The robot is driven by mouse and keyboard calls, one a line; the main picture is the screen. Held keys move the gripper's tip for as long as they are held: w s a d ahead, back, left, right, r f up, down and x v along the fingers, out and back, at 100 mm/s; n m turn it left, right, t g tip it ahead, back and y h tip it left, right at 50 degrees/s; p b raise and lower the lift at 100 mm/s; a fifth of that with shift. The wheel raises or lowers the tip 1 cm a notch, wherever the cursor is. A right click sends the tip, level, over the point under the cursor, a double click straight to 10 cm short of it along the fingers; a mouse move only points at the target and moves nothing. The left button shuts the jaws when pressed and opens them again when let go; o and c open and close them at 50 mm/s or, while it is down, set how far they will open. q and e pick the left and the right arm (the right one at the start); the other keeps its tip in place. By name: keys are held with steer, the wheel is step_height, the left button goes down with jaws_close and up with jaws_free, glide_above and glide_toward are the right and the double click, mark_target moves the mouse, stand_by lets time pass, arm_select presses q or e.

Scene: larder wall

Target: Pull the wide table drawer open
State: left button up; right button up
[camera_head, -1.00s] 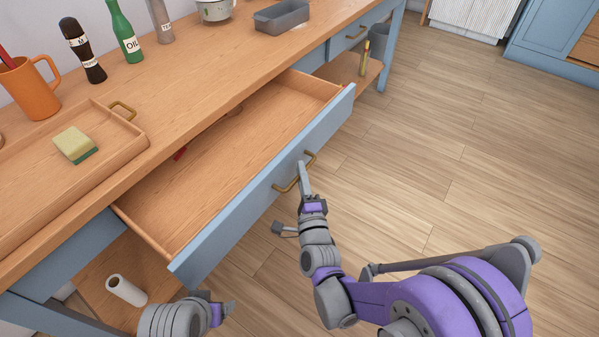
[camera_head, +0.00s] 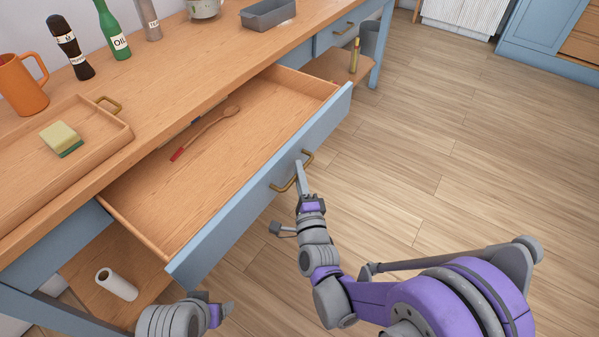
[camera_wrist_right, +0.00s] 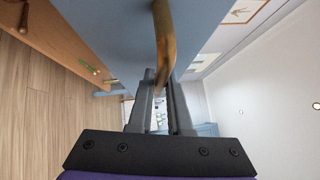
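The wide table drawer (camera_head: 262,186) has a blue front and a wooden inside and stands well out from the table. A wooden spoon (camera_head: 207,131) with a red handle end lies in it, and part of another item shows at the back. My right gripper (camera_head: 299,172) is at the drawer's brass handle (camera_head: 307,160). In the right wrist view the handle (camera_wrist_right: 164,38) passes between the fingers (camera_wrist_right: 162,88), which are closed around it. My left gripper (camera_head: 218,309) is low at the bottom edge, apart from the drawer; its finger gap is unclear.
On the tabletop (camera_head: 190,84) stand an orange mug (camera_head: 22,88), bottles, a grey bin (camera_head: 268,13) and a wooden tray (camera_head: 95,150) with a sponge (camera_head: 61,138). A paper roll (camera_head: 117,284) lies on the lower shelf. The floor at right is clear.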

steer(key=o, duration=0.4)
steer(key=shift+c, duration=0.2)
steer(key=s+d+f, duration=0.1)
steer(key=s, duration=0.9)
steer(key=shift+s+d+f, duration=0.25)
steer(key=shift+s+d, duration=0.05)
